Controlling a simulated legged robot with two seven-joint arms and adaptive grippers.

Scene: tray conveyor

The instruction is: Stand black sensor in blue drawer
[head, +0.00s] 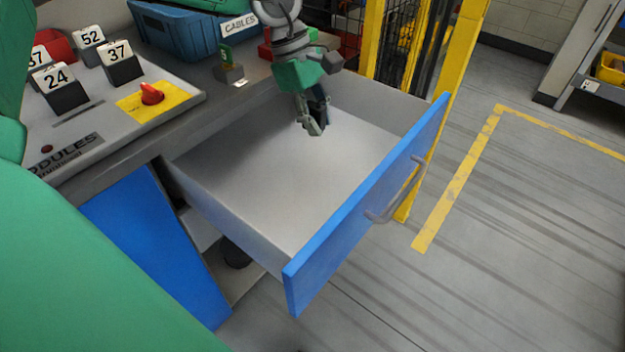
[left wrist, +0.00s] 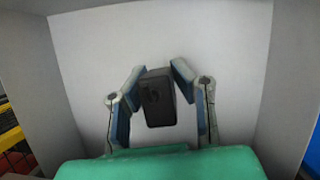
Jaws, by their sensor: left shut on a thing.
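My left gripper (head: 314,125) reaches down into the open blue drawer (head: 365,205) near its far end. In the left wrist view the black sensor (left wrist: 157,97) sits between the fingers of my left gripper (left wrist: 158,80), which is shut on it. The sensor is a small dark block, with the drawer's pale floor and walls around it. In the head view the fingers mostly hide it, and I cannot tell whether it touches the drawer floor. My right gripper is not in view.
The drawer interior is otherwise empty. On the counter are number cards (head: 68,92), a red knob (head: 151,94) on a yellow plate and a blue bin (head: 185,32) labelled CABLES. A yellow post (head: 445,110) stands just behind the drawer front's far end.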

